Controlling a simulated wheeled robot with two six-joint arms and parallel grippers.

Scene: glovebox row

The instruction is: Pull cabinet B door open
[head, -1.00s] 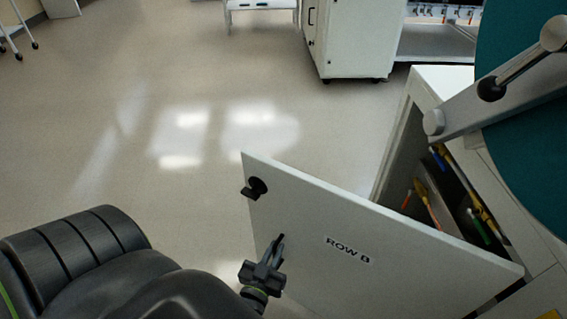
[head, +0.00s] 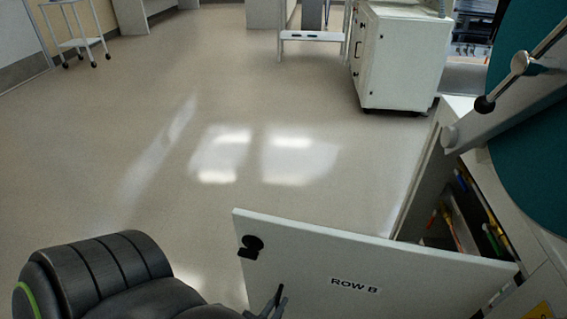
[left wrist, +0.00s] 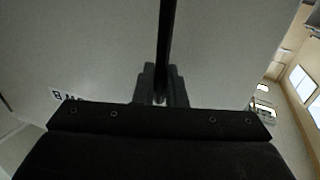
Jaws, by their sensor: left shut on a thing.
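The cabinet B door (head: 310,262) is a white panel marked ROW B. It stands open at a wide angle from the cabinet (head: 425,185), and the shelf inside shows. My left gripper (head: 276,300) is at the door's front face, low in the head view, partly cut off by the frame. In the left wrist view its fingers (left wrist: 161,86) are closed around a dark upright bar handle (left wrist: 166,40) on the door. My right gripper is not in view.
Colored items (head: 492,236) lie inside the cabinet. Another white cabinet (head: 402,62) and a trolley (head: 72,30) stand farther back. The floor (head: 130,170) at left is clear.

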